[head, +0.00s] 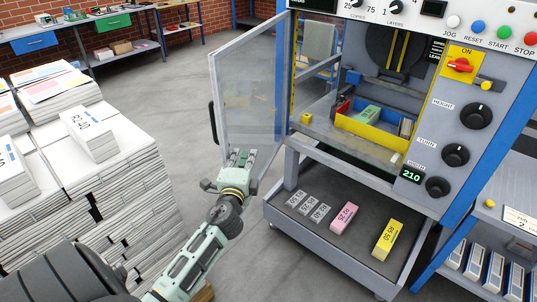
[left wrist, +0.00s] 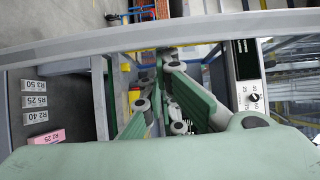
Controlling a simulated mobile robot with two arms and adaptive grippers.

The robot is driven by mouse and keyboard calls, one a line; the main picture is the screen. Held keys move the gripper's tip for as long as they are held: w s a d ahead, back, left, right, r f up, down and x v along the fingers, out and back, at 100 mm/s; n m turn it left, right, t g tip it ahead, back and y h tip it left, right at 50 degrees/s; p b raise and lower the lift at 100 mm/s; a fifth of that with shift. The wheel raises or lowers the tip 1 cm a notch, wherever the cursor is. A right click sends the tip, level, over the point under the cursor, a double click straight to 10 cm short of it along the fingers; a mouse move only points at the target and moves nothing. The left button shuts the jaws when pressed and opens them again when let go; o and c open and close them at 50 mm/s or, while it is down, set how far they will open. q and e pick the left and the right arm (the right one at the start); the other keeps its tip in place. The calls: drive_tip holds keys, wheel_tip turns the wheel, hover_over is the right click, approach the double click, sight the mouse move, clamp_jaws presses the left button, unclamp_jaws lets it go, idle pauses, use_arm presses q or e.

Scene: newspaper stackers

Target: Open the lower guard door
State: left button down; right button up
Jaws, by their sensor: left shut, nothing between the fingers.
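The guard door (head: 250,85) is a clear panel in a grey frame. It stands swung out to the left of the machine's opening, with a dark handle (head: 213,122) on its outer left edge. The opening behind it shows a tray with a yellow front (head: 372,135) and a green bundle inside. My left gripper (head: 241,158) is at the door's lower edge, shut and empty. Whether it touches the door I cannot tell. Its fingers also show in the left wrist view (left wrist: 165,72). My right gripper is out of view.
Stacks of newspapers (head: 110,150) stand at the left. A low shelf (head: 295,225) under the machine holds grey, pink and yellow labelled blocks. The control panel with knobs (head: 476,115) is at the right. Grey floor (head: 185,90) is clear between stacks and door.

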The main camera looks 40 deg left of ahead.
use_arm(q)
drive_tip(key=s+a+h, duration=0.1)
drive_tip(key=s+a, duration=0.2)
drive_tip(key=a, duration=0.7)
drive_tip(key=shift+r+m+t, duration=0.2)
drive_tip(key=shift+m+t, duration=0.1)
drive_tip(key=shift+m, duration=0.1)
drive_tip(key=v, duration=1.2)
drive_tip(key=shift+a+r, duration=0.1)
